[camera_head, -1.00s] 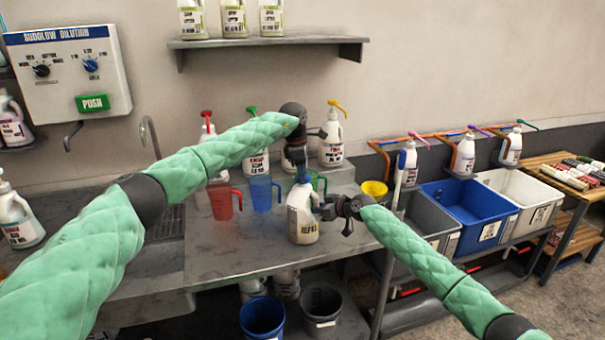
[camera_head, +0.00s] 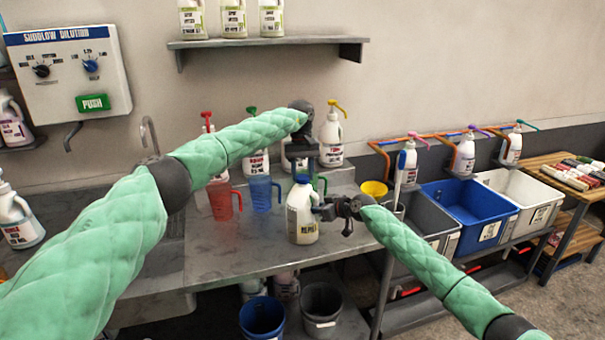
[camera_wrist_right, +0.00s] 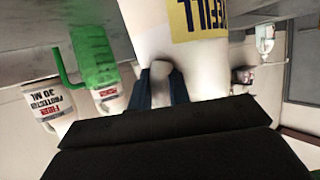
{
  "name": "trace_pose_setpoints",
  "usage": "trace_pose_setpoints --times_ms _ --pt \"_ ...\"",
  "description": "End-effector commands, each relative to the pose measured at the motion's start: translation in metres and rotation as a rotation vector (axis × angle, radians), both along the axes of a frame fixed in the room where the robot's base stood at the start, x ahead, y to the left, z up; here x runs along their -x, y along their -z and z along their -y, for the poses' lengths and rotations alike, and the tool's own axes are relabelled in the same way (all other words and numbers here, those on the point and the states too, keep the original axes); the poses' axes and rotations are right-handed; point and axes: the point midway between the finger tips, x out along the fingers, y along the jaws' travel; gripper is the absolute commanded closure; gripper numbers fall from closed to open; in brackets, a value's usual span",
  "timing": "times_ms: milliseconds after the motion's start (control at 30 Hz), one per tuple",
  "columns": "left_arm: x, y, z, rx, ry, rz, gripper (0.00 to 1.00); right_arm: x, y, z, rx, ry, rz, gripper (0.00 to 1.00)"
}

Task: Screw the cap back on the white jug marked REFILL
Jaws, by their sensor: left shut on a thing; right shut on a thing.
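The white jug marked REFILL (camera_head: 297,212) stands upright on the front part of the grey steel bench. Its label also shows at the top of the right wrist view (camera_wrist_right: 205,15). My right gripper (camera_head: 322,209) comes from the right and is shut on the jug's handle (camera_wrist_right: 160,82). My left gripper (camera_head: 302,170) points down over the jug and is shut on this cap. The fingers partly hide the cap, so I cannot tell how it sits on the neck.
A red pitcher (camera_head: 220,200), a blue pitcher (camera_head: 262,192) and a partly hidden green pitcher (camera_wrist_right: 95,55) stand behind the jug. Pump bottles (camera_head: 331,138) line the back riser. Grey, blue (camera_head: 470,212) and white tubs are to the right. Buckets (camera_head: 262,317) stand below the bench.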

Motion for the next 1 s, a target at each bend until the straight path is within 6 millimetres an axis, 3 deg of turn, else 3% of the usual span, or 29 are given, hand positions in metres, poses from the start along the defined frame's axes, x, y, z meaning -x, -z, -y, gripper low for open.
trace_pose_setpoints --times_ms 300,700,733,800,833,1000 --pt "-0.0017 -0.001 -0.0016 -0.002 0.356 0.001 0.82 -0.0001 0.0006 0.0014 0.001 0.001 0.0 1.0" --pt "-0.0017 -0.0007 -0.0019 -0.002 0.404 0.001 0.82 0.0 0.0009 0.0015 0.002 0.001 -0.001 1.0" --pt "-0.0017 -0.0007 -0.0019 -0.002 0.404 0.001 0.57 0.0 0.0009 0.0016 0.002 0.001 -0.001 1.0" --pt "-0.0016 -0.0006 -0.0018 0.0 0.404 0.0 0.43 0.0 0.0009 0.0016 0.002 0.001 -0.001 1.0" --pt "-0.0015 -0.0005 -0.0015 0.0 0.404 0.0 0.39 0.0 0.001 0.0015 0.002 0.001 -0.001 1.0" --pt "-0.001 -0.0002 -0.0004 0.0 0.405 -0.001 0.39 0.0 0.0009 0.0012 0.002 0.001 -0.001 1.0"
